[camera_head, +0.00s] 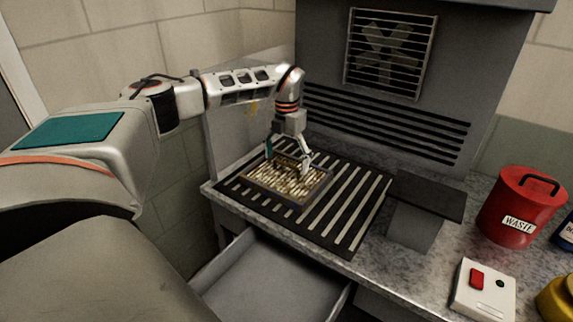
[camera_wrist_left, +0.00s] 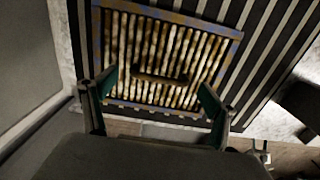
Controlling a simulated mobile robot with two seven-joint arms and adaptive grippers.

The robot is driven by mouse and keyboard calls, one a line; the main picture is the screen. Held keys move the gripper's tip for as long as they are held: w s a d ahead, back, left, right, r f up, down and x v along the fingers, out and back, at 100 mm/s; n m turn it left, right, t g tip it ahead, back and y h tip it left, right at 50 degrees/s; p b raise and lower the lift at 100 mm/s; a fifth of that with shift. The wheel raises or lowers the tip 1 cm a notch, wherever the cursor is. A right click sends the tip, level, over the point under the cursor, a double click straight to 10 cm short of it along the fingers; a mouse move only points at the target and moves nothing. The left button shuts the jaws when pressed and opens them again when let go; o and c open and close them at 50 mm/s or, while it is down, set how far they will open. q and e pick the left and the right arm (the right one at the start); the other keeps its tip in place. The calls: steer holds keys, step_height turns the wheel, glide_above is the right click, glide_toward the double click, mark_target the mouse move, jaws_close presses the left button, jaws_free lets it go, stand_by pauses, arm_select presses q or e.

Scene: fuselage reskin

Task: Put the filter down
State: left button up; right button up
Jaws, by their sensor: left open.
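The filter (camera_head: 292,187) is a flat, framed panel with pale yellowish pleats. It lies on the black-and-grey slatted grate (camera_head: 343,222) on the bench, towards the grate's left side. In the left wrist view the filter (camera_wrist_left: 165,58) shows a bluish-brown frame and a short bar-like handle (camera_wrist_left: 160,79) across its middle. My left gripper (camera_head: 287,167) is just above the filter with its fingers apart. In the left wrist view the two green-padded fingers (camera_wrist_left: 157,95) stand on either side of the handle, with gaps to it. My right gripper is not in view.
A grey housing with a fan grille (camera_head: 390,52) and slots stands behind the grate. To the right are a dark block (camera_head: 428,198), a red waste can (camera_head: 521,207), and a white box with a red switch (camera_head: 484,288). An open grey drawer (camera_head: 262,282) juts out below the bench.

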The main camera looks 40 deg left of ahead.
mark_target(286, 164)
arm_select(q)
step_height(286, 164, up, 10)
steer(key=shift+r, duration=0.25)
stand_by(0.6)
